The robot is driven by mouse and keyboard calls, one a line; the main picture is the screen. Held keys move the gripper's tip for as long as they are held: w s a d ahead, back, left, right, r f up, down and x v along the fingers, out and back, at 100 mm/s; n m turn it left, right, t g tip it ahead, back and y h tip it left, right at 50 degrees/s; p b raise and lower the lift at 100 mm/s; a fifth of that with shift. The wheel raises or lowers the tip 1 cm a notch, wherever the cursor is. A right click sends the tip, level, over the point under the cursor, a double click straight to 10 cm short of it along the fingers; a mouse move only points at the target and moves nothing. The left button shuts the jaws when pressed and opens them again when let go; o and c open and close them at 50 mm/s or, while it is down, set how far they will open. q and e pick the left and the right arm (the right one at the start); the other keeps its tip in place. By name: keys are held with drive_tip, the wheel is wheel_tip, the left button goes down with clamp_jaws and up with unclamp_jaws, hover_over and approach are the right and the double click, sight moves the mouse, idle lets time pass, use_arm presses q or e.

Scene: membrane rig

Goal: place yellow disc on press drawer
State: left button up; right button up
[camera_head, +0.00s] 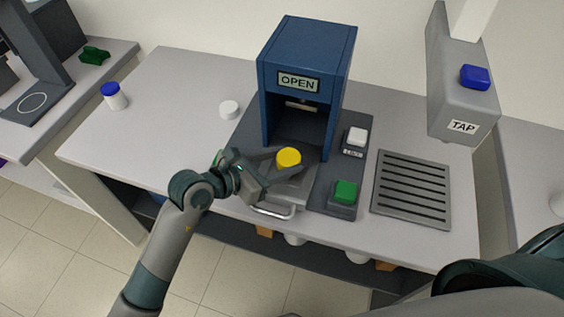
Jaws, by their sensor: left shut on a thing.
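The yellow disc (288,157) is at the fingers of my left gripper (284,161), which is shut on it. The gripper reaches in from the left, over the press drawer (285,193). The drawer is pulled out at the front of the blue press (305,70), and its metal handle (272,212) faces the front edge. The gripper hides part of the drawer, and I cannot tell whether the disc touches it. The press display (298,82) reads OPEN. My right gripper is not in view; only part of that arm shows at the lower right.
A green button (345,192) and a white button (357,136) sit right of the drawer. A slotted drain grate (412,188) and a TAP unit (462,95) are further right. A white cap (229,109) and a blue-lidded bottle (114,96) stand left. The table's left part is mostly clear.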

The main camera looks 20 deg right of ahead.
use_arm(q)
drive_tip(key=shift+f, duration=0.85)
drive_tip(key=o, duration=0.7)
drive_tip(key=shift+f, duration=0.1)
drive_tip(key=shift+o, duration=0.2)
